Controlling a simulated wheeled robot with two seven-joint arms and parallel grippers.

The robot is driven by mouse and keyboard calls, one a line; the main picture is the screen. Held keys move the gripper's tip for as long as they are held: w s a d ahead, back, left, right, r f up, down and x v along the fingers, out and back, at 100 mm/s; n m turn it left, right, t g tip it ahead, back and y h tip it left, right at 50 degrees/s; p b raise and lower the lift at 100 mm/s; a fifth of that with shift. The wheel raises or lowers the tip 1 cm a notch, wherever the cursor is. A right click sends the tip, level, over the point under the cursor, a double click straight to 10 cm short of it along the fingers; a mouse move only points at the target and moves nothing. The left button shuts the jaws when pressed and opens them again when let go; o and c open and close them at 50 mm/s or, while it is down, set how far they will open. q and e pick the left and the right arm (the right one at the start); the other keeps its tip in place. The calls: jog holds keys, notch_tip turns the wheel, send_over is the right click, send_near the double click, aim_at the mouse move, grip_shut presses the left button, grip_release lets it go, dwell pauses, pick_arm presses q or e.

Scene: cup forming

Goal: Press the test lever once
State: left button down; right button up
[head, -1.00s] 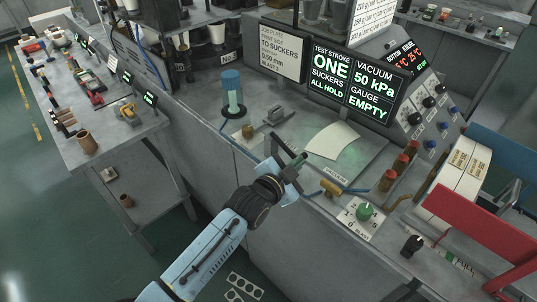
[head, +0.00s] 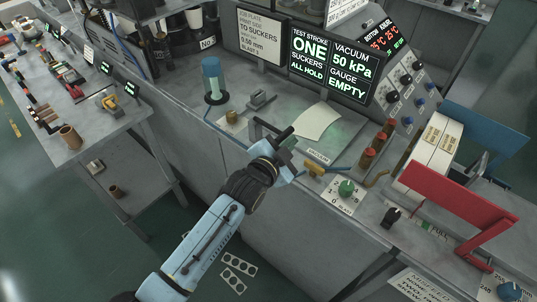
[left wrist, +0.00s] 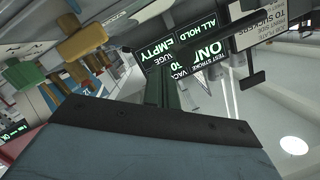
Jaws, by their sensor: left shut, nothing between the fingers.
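My left gripper (head: 289,137) is shut and empty right beside the bar's right end. The screen (head: 330,65) reads test stroke one, suckers all hold, vacuum 50 kPa, gauge empty. My right gripper is not in view.
Near the gripper are a pale sheet (head: 317,122), a yellow handle (head: 315,169) and a green blast knob (head: 346,188). A blue-topped cylinder (head: 213,80) stands behind left. Floor space lies left of the console.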

pick_arm(q)
jog(key=v, duration=0.9)
jog(key=shift+s+a, duration=0.25)
jog(key=shift+a, duration=0.05)
jog(key=shift+f, duration=0.1)
jog(key=s+a+f+n+g+y+b, duration=0.2)
jog(key=s+a+f, duration=0.15)
jog(key=f, duration=0.85)
jog(key=s+a+f+n+g+y+b, duration=0.1)
jog(key=s+a+f+n+g+b, duration=0.2)
jog(key=f, duration=0.9)
jog(key=s+a+f+n+y+b, duration=0.1)
jog(key=s+a+f+y, duration=0.3)
jog(key=f, duration=0.8)
jog(key=s+a+f+n+g+b, duration=0.1)
jog(key=s+a+f+g, duration=0.1)
jog(key=s+a+f, duration=0.2)
jog(key=s+a+f+n+g+b, duration=0.2)
jog(key=s+f, duration=0.8)
jog(key=s, duration=0.6)
jog(key=s+a+f+n+g+b, duration=0.2)
jog(key=s+a+f+g, duration=0.1)
jog(key=s+a+f, duration=0.4)
jog(key=s+f, duration=0.1)
jog(key=s, duration=0.2)
jog(key=shift+g+y, duration=0.3)
jog(key=shift+y, duration=0.1)
jog(key=shift+f, duration=0.1)
